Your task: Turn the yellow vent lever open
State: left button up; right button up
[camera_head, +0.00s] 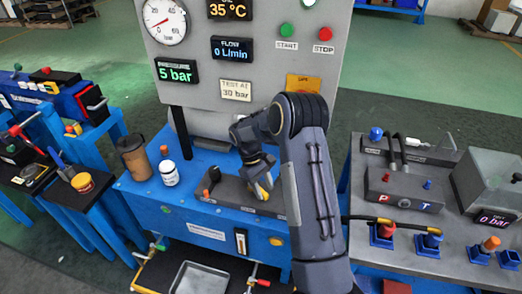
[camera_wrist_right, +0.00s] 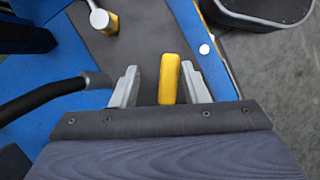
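A yellow lever (camera_wrist_right: 169,80) shows in the right wrist view as an upright bar over a dark grey block. My right gripper (camera_wrist_right: 161,85) is open, with the lever between its two fingers. The lever is closer to the right finger, with a clear gap to the left one; whether it touches the right finger I cannot tell. In the head view my right gripper (camera_head: 262,178) is over the dark block on the blue bench, with a yellow piece (camera_head: 262,191) just below it. My arm hides part of the block. My left gripper is not in view.
A second yellow part with a metal rod (camera_wrist_right: 107,22) and a black hose (camera_wrist_right: 42,101) are near the gripper. On the blue bench (camera_head: 150,200) stand a brown jug (camera_head: 135,158) and a white bottle (camera_head: 168,173). A gauge panel (camera_head: 265,55) rises behind.

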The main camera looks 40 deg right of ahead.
jog(key=d+n, duration=0.1)
jog(key=n, duration=0.1)
jog(key=d+n+h, duration=0.1)
jog(key=n, duration=0.1)
jog(key=shift+w+t, duration=0.3)
jog(key=shift+w, duration=0.1)
jog(key=shift+w+r+n+h, duration=0.3)
jog(key=shift+w+r+n, duration=0.1)
jog(key=shift+r+n, duration=0.15)
jog(key=v, duration=0.7)
jog(key=s+a+r+m+t+y+p, duration=0.2)
jog(key=s+a+r+p, duration=0.2)
jog(key=s+r, duration=0.3)
jog(key=s+a+r+m+t+y+p, duration=0.2)
jog(key=s+r, duration=0.6)
jog(key=r, duration=0.6)
jog(key=a+m+t+p, duration=0.1)
jog(key=a+p, duration=0.1)
jog(key=shift+s+a+r+t, duration=0.2)
jog(key=shift+a+r+t, duration=0.1)
jog(key=shift+a, duration=0.1)
jog(key=shift+m, duration=0.25)
